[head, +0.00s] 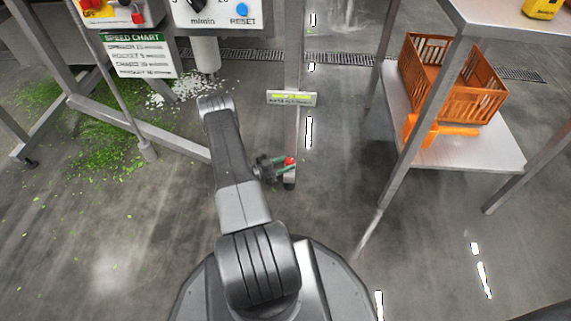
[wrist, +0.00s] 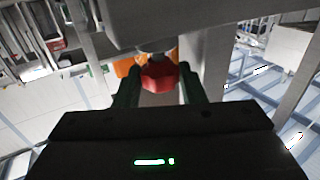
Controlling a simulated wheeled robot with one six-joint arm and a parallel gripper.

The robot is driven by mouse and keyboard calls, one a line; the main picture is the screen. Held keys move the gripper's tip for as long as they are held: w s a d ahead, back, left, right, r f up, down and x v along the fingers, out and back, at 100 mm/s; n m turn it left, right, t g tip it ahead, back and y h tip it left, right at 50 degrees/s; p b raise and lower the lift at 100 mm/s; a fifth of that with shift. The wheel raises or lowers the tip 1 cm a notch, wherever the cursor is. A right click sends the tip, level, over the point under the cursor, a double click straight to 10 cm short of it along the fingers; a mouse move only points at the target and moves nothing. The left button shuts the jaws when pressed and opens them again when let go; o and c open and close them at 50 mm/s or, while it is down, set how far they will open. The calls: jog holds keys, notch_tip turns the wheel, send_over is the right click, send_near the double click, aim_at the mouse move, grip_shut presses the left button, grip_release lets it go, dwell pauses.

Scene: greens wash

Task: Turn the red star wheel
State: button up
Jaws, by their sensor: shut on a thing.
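The red star wheel (wrist: 158,77) is in the upper middle of the wrist view, between the two green fingers of my gripper (wrist: 160,90). The fingers are shut on it from both sides. In the head view the wheel (head: 290,161) is a small red spot low on the grey post, at the tip of my gripper (head: 283,167). My arm reaches out and bends right towards it. The wheel's far side and its mount are mostly hidden.
An orange crate (head: 422,62) sits on the lower shelf of a steel table (head: 485,150) at right. A speed chart (head: 138,55) hangs at upper left. Green scraps (head: 105,150) and white bits (head: 180,90) lie on the floor. The floor right of the post is clear.

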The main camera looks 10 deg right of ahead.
jog(key=o, duration=1)
jog(key=shift+t, duration=0.3)
jog(key=n+t+y, duration=0.1)
jog(key=t, duration=0.1)
jog(key=n+t+y, duration=0.1)
jog(key=n+t, duration=0.2)
jog(key=t, duration=0.1)
jog(key=shift+s+d+n+y, duration=0.15)
jog(key=shift+s+n+y, duration=0.15)
jog(key=shift+n+y, duration=0.1)
jog(key=shift+s+d+n+t+y, duration=0.15)
jog(key=shift+n+t+y, duration=0.95)
jog(key=shift+t+y, duration=0.15)
jog(key=shift+s+d+n+t+y, duration=0.15)
jog(key=shift+n+t+y, duration=0.95)
jog(key=shift+t+y, duration=0.15)
